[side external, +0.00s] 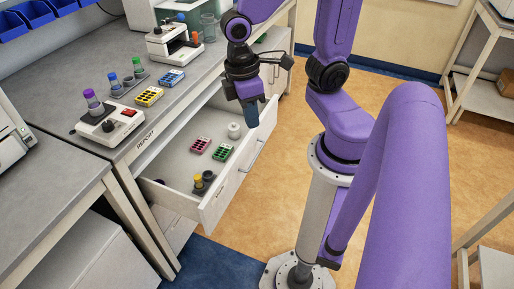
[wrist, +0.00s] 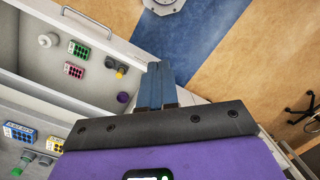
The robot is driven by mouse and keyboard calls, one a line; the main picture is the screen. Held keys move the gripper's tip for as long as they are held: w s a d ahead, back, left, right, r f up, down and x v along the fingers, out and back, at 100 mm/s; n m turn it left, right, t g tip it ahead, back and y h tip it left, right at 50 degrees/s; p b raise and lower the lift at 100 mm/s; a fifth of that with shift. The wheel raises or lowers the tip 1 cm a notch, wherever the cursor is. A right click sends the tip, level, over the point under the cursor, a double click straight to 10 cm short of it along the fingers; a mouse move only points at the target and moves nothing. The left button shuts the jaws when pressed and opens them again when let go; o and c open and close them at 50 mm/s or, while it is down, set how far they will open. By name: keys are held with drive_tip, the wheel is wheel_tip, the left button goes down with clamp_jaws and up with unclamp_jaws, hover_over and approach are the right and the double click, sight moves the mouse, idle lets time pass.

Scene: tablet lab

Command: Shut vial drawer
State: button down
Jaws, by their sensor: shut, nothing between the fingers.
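The vial drawer (side external: 228,188) stands pulled out from under the bench, with its contents showing. Its front panel has a grey bar handle (side external: 253,156). Inside lie a pink rack (side external: 200,145), a green rack (side external: 222,153), a white pot (side external: 234,130) and a yellow-topped vial (side external: 197,182).
A blue mat (side external: 215,268) lies on the floor. The tan floor (side external: 275,190) before the drawer is open.

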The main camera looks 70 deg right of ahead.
drive_tip(key=w+d+f+m+g+y, duration=0.2)
drive_tip(key=w+d+f+m, duration=0.25)
drive_tip(key=d+m, duration=0.25)
drive_tip(key=w+d+f+m+g+y, duration=0.1)
drive_tip(key=w+d+f+m+y, duration=0.25)
drive_tip(key=d+f+m, duration=0.2)
drive_tip(key=s+d+f+m+t+y, duration=0.35)
drive_tip(key=d+f+m, duration=0.25)
drive_tip(key=d+m, duration=0.4)
drive_tip(key=s+d+f+m+t, duration=0.3)
drive_tip(key=s+f+m+t, duration=0.6)
drive_tip(key=m, duration=0.3)
drive_tip(key=m+t+h, duration=0.7)
drive_tip(key=m+h, duration=0.2)
drive_tip(key=m, duration=0.1)
approach(250, 146)
drive_tip(key=shift+g, duration=0.25)
drive_tip(key=x, duration=0.4)
drive_tip(key=shift+w+a, duration=0.1)
drive_tip(key=shift+w, duration=1.15)
